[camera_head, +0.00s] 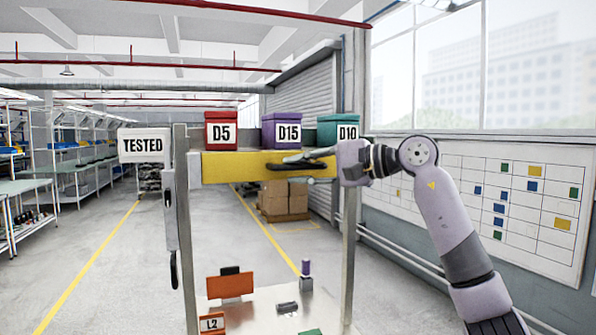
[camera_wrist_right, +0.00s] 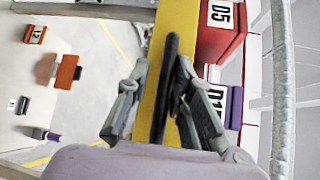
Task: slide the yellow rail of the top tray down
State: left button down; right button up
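The yellow rail (camera_head: 240,167) runs across the front of the top tray, below a row of labelled bins. A black bar, perhaps a handle, lies along the rail. In the right wrist view the rail (camera_wrist_right: 183,22) runs up the picture, with the dark bar (camera_wrist_right: 163,85) in front of it. My right gripper (camera_head: 300,168) reaches in from the right at the rail. In the wrist view its fingers (camera_wrist_right: 158,88) are apart, with the bar between them. The right finger is close to the bar; I cannot tell whether it touches. My left gripper is not in view.
Red bin D5 (camera_head: 221,131), purple bin D15 (camera_head: 282,131) and teal bin D10 (camera_head: 338,131) stand above the rail. Upright posts (camera_head: 184,230) flank it. A TESTED sign (camera_head: 143,146) is at left. Below is a lower surface (camera_head: 255,312) with small parts and an orange holder (camera_head: 230,285).

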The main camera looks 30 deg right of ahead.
jog(key=v, duration=1.1)
jog(key=shift+s+d, duration=0.15)
jog(key=shift+s, duration=0.05)
dwell(0.4)
